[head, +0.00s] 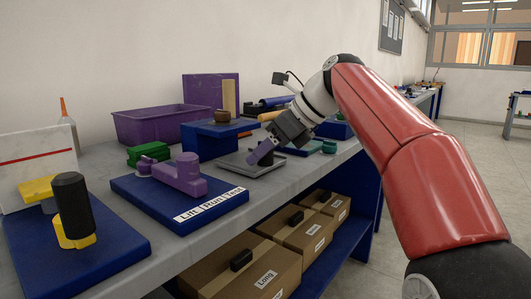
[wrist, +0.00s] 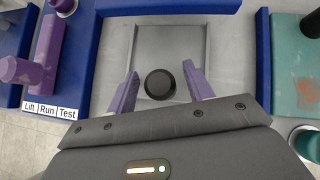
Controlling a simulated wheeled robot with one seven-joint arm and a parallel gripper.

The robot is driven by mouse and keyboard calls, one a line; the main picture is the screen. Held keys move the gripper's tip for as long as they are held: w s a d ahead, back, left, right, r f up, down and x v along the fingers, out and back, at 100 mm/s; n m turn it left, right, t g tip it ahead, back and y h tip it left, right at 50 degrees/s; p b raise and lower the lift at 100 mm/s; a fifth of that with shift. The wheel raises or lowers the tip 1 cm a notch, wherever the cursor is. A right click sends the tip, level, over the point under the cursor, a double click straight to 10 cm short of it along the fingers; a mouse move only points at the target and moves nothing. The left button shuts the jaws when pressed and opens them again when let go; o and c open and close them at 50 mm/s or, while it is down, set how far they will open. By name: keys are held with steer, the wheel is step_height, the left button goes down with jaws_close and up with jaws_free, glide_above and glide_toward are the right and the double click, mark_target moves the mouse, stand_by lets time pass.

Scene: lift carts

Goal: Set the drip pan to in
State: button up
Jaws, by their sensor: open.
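The drip pan appears to be the flat grey tray (head: 240,167) that sticks out beside the blue block (head: 205,140) on the bench. In the wrist view the grey tray (wrist: 170,45) has a low rim and lies between blue sides. A round black knob (wrist: 160,84) stands at its near end. My gripper (head: 262,152) is over the tray, pointing down. In the wrist view my gripper (wrist: 160,72) is open, with one purple finger on each side of the knob and a gap at both. I cannot tell how low the fingertips are against the knob.
Left of the tray is a blue board with a purple lever (head: 182,176) and a "Lift Run Test" label (head: 210,203). A teal plate (wrist: 294,70) and a green cup (wrist: 308,142) are at right. A purple bin (head: 150,125) stands behind. Cartons (head: 262,270) are on the shelf below.

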mark_target(236, 157)
jaws_close()
steer(key=shift+w+a+r+p, duration=0.2)
steer(key=shift+a+r+p, duration=0.1)
steer(key=shift+p, duration=0.25)
steer(key=w+a+p, duration=0.2)
steer(key=p, duration=0.1)
steer(key=shift+a, duration=0.2)
steer(key=shift+w+a+f, duration=0.1)
steer(key=shift+a+f, duration=0.05)
steer(key=shift+f, duration=0.05)
jaws_free()
steer(key=shift+a, duration=0.1)
